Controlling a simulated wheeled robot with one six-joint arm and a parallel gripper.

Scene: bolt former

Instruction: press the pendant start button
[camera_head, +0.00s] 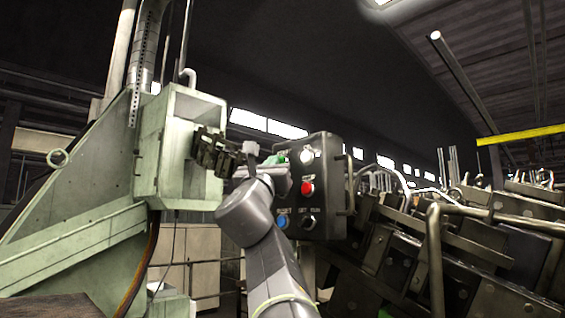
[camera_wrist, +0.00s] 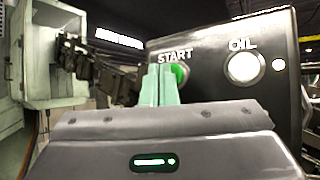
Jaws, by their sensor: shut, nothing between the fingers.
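The pendant (camera_head: 323,190) is a dark box with rounded corners in the middle of the head view. It carries a red button (camera_head: 307,187), a blue button (camera_head: 282,221), a white one and a selector. The green start button (camera_wrist: 180,73) sits under the label START in the wrist view, partly hidden behind my fingers. My gripper (camera_wrist: 160,84) is shut and empty, with its pale green fingers side by side just in front of the start button's left part. I cannot tell whether the fingertips touch the button. In the head view my arm hides part of the pendant's left side.
A white OIL button (camera_wrist: 243,67) is right of START. A dark cable carrier (camera_head: 215,152) runs from a pale green machine housing (camera_head: 180,150) to the pendant's left. Metal bars and handles (camera_head: 440,215) crowd the right side.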

